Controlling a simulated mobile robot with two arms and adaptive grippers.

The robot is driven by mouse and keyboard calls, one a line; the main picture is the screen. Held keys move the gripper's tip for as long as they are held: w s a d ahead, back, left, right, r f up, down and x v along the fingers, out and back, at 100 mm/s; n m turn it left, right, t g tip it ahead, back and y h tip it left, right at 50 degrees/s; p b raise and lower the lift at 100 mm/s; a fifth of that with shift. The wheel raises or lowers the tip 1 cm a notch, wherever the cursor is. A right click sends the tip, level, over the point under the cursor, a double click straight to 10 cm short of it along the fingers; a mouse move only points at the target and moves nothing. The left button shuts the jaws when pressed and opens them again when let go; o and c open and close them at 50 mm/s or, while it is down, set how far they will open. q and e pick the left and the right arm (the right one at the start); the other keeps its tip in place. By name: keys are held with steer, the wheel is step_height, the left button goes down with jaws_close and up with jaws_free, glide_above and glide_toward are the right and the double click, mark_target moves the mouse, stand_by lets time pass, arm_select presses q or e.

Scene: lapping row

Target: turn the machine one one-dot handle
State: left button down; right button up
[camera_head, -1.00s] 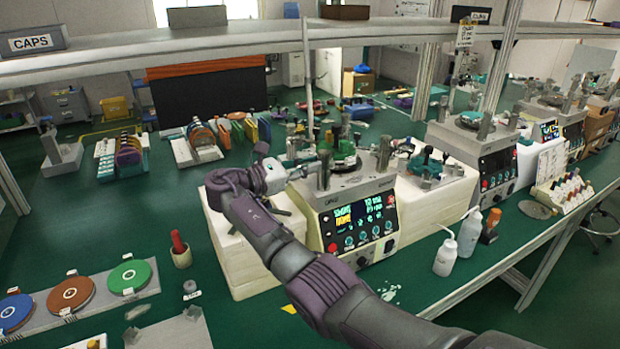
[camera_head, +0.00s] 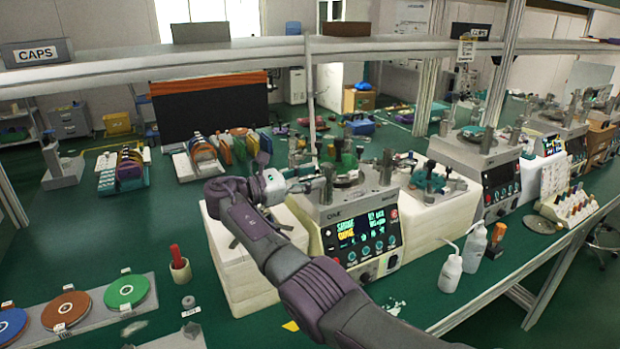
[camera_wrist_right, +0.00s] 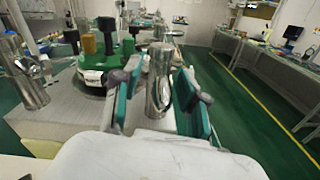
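The nearest lapping machine (camera_head: 318,237) has a lit front panel, a green round top piece (camera_head: 345,165) and upright metal posts on its deck. My right gripper (camera_head: 312,184) is at the left front of this deck, beside a metal post (camera_head: 328,185). In the right wrist view, my right gripper (camera_wrist_right: 160,98) is open, with teal finger pads on either side of a shiny metal post (camera_wrist_right: 158,75). A gap shows at the left pad; contact at the right pad is unclear. No dot marks are readable on any handle. My left gripper is out of view.
A white block stack (camera_head: 232,265) stands left of the machine, under my right arm. White bottles (camera_head: 451,270) stand to the right. Coloured discs (camera_head: 125,291) and a red-handled tool in a cup (camera_head: 180,268) lie at left. A shelf rail (camera_head: 230,60) crosses above.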

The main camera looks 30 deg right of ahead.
steer(key=shift+r, duration=0.2)
step_height(320, 180, up, 10)
steer(key=shift+f, duration=0.2)
steer(key=shift+a, duration=0.1)
stand_by(0.6)
